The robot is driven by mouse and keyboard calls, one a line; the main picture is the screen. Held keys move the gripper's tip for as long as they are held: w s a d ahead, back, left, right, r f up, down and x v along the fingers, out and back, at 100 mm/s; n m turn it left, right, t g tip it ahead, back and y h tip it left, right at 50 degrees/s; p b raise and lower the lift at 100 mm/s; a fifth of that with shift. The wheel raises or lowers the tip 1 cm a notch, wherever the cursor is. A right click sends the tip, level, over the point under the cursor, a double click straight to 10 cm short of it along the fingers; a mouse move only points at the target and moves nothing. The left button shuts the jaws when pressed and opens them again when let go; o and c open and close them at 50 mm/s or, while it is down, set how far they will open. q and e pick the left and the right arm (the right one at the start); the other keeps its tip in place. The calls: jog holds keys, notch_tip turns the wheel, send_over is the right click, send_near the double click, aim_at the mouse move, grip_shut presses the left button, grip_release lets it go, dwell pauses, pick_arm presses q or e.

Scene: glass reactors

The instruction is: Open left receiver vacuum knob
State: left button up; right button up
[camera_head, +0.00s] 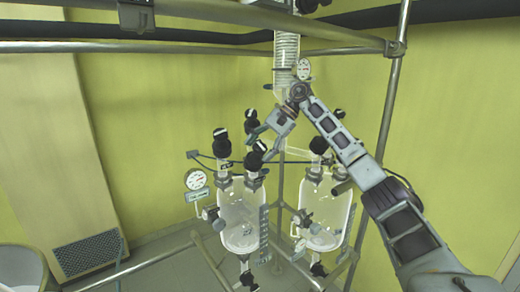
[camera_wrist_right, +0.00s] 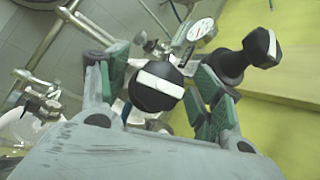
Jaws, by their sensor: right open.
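The left glass receiver (camera_head: 240,218) hangs at the centre of the head view, with black knobs on its top. My right gripper (camera_head: 263,143) comes down from the upper right to the knob (camera_head: 254,160) on the receiver's right side. In the right wrist view its green-padded fingers (camera_wrist_right: 160,76) are open on both sides of a black knob (camera_wrist_right: 157,88) with a white stripe. I cannot tell whether the pads touch it. Another black knob with a white stripe (camera_head: 221,141) stands to the left; it also seems to show in the wrist view (camera_wrist_right: 250,57). My left gripper is not in view.
A round gauge (camera_head: 196,180) sits left of the receiver. The right receiver (camera_head: 325,215) hangs close by on the right. A coiled glass column (camera_head: 287,55) and metal frame bars (camera_head: 230,47) stand above and around. Free floor lies at the lower left.

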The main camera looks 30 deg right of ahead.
jog(key=v, duration=0.7)
jog(key=shift+d+r, duration=0.15)
jog(key=shift+r, duration=0.05)
jog(key=shift+r, duration=0.1)
dwell(0.7)
